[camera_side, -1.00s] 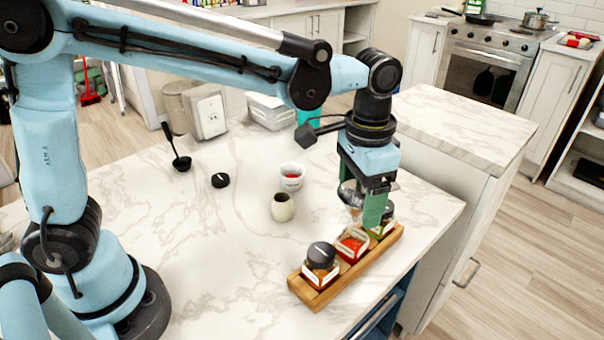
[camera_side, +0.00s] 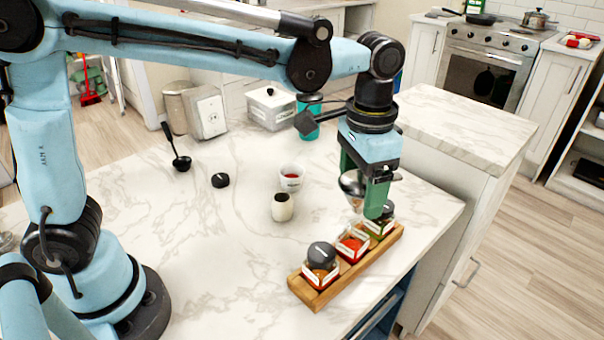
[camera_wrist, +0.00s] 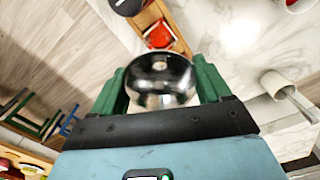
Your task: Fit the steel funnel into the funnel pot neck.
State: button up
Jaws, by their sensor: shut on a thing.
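My gripper (camera_side: 364,190) is shut on the steel funnel (camera_side: 352,186), a shiny metal cone held between the green fingers. In the wrist view the funnel (camera_wrist: 161,82) sits between both fingers, its round opening facing the camera. Below it, the wooden rack (camera_side: 326,294) holds three square jars. The middle jar (camera_side: 352,245) is open with red contents and looks like the funnel pot; it also shows just beyond the funnel in the wrist view (camera_wrist: 159,36). The funnel is above the rack, apart from the open jar. Its lower end is hard to see against the fingers.
A black-lidded jar (camera_side: 320,261) stands at the rack's near end, and another dark-lidded jar (camera_side: 383,222) at the far end, close under my gripper. The left marble counter is mostly clear.

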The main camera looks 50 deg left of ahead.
dwell(0.4)
jog(key=a+n, duration=0.1)
jog(key=a, duration=0.4)
jog(key=a+n, duration=0.2)
jog(key=a, duration=0.3)
jog(key=shift+a+f, duration=0.15)
jog(key=shift+a, duration=0.15)
jog(key=a, duration=0.2)
jog(key=s+a+n, duration=0.1)
jog(key=a, duration=0.2)
jog(key=a+n, duration=0.1)
jog(key=a, duration=0.1)
jog(key=shift+s+a+f, duration=0.2)
jog(key=shift+s+f, duration=0.05)
jog(key=shift+s, duration=0.15)
jog(key=shift+f, duration=0.15)
send_over(282, 206)
jog(key=w+a, duration=0.1)
jog(key=shift+a+f, duration=0.2)
jog(key=shift+f, duration=2.55)
jog(key=shift+f, duration=1.5)
jog(key=o, duration=1.3)
jog(key=shift+o, duration=0.2)
